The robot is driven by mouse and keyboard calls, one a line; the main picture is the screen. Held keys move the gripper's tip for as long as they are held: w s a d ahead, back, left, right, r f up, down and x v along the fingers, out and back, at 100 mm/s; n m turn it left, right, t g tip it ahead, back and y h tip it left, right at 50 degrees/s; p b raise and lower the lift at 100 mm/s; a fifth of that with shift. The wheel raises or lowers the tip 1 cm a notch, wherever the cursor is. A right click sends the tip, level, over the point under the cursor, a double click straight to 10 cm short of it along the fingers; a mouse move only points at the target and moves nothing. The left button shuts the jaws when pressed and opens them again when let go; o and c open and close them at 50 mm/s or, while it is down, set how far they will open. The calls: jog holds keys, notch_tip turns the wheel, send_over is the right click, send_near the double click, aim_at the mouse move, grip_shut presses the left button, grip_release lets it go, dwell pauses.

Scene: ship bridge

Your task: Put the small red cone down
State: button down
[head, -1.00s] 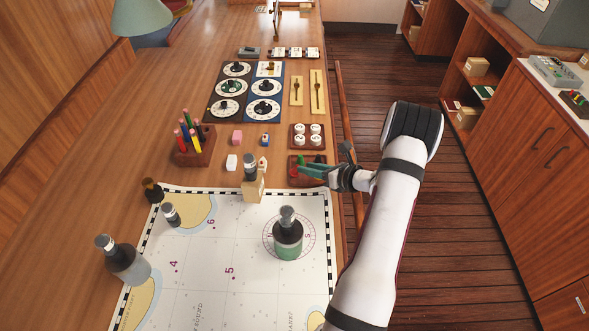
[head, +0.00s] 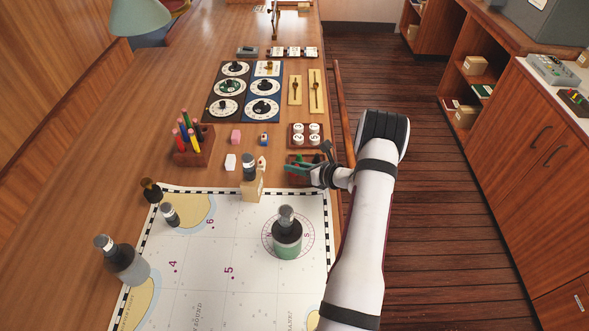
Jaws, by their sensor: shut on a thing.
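My gripper (head: 289,169) has its teal fingers over the left part of a small dark red-brown tray (head: 300,183), right of the bottle that stands in a pale wooden block. The fingers are closed together on something. The small red cone cannot be made out clearly; the fingers and the small size hide what is between them. A green piece shows at the tray, behind the fingers.
A tray of white round pieces (head: 305,134) lies behind. A green-filled bottle (head: 287,240) stands on the chart (head: 205,265). The table's right edge runs under my arm.

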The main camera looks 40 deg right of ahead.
notch_tip(320, 180, up, 4)
jog(key=shift+r, duration=0.15)
jog(key=s+d+r, duration=0.4)
jog(key=s+r, duration=0.7)
jog(key=r, duration=0.1)
jog(key=w+a, duration=0.1)
jog(key=w, duration=1)
send_over(165, 173)
notch_tip(165, 173, down, 16)
jog(key=shift+f, duration=0.25)
